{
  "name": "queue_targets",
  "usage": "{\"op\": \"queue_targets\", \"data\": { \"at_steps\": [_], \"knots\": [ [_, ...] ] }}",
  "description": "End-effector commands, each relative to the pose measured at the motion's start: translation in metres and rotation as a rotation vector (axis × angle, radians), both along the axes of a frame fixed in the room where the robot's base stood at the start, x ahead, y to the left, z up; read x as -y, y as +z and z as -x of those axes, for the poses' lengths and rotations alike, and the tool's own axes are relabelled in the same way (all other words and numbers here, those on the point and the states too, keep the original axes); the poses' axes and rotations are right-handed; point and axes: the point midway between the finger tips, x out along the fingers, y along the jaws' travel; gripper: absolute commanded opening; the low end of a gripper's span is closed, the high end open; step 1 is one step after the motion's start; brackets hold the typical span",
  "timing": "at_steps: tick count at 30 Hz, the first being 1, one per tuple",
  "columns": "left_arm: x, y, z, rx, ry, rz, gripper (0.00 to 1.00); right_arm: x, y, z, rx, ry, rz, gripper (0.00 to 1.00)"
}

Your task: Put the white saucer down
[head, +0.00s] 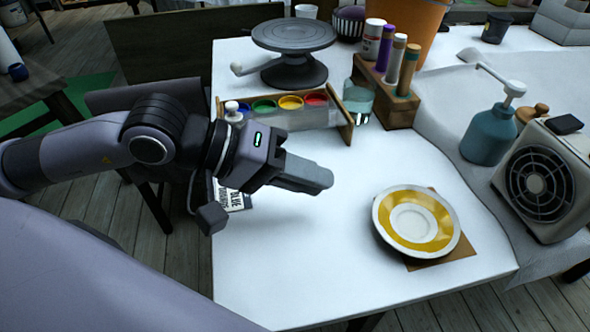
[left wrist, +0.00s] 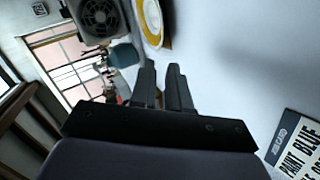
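The white saucer (head: 380,222) has a broad yellow band and lies face up on a brown square mat (head: 437,262) near the table's right front. The mat's corners show past its rim. In the left wrist view, part of the saucer (left wrist: 150,22) shows at the top, beyond my fingertips. My left gripper (head: 328,181) is above the white table, left of the saucer and apart from it. In the left wrist view its two fingers (left wrist: 162,68) stand a little apart with nothing between them. My right gripper is not in view.
A paint rack (head: 290,115), a turntable (head: 293,40) and a wooden tube holder (head: 385,103) stand at the back. A teal pump bottle (head: 488,135) and a fan box (head: 545,185) stand at right. A lettered card (head: 237,200) lies under my left arm. The front table is clear.

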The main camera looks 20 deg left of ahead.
Motion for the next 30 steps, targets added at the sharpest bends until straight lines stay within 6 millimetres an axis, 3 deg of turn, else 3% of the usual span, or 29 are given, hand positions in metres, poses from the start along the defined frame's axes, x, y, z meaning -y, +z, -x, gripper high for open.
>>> {"op": "queue_targets", "data": {
  "at_steps": [8,30],
  "knots": [
    [-0.0136,0.0083,0.0077,0.000,0.000,-0.001,0.16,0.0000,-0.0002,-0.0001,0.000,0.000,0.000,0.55],
    [-0.0145,0.0095,0.0083,0.001,0.000,0.000,0.16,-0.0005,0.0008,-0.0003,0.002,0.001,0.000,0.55]
  ]
}}
